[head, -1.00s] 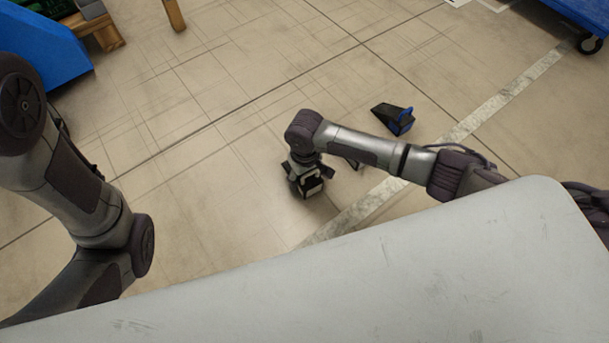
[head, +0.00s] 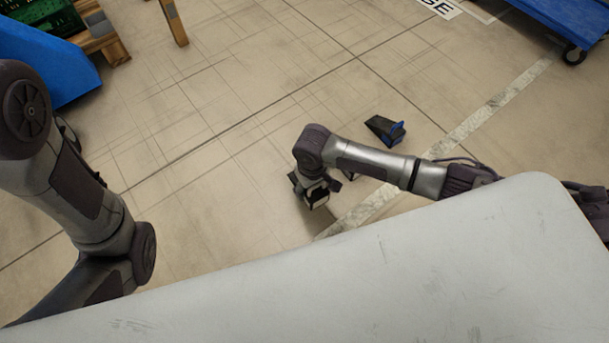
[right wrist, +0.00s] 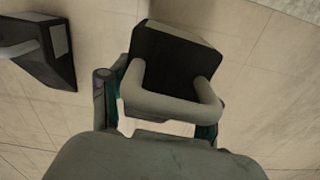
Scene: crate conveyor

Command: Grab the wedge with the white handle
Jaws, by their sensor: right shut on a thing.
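A black wedge with a white handle (right wrist: 178,60) is between the fingers of my right gripper (right wrist: 158,108) in the right wrist view. The gripper is shut on it, with the pale handle loop facing the camera. In the head view, my right gripper (head: 311,192) is low near the floor beyond the pale surface, mostly hidden under my wrist. I cannot tell whether the wedge touches the floor. My left arm shows at the left of the head view, but its gripper is out of view.
A black wedge with a blue handle (head: 385,130) lies on the floor. In the right wrist view, another dark wedge (right wrist: 45,55) with a greyish handle is at the left. Blue carts (head: 570,22) stand at the upper corners.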

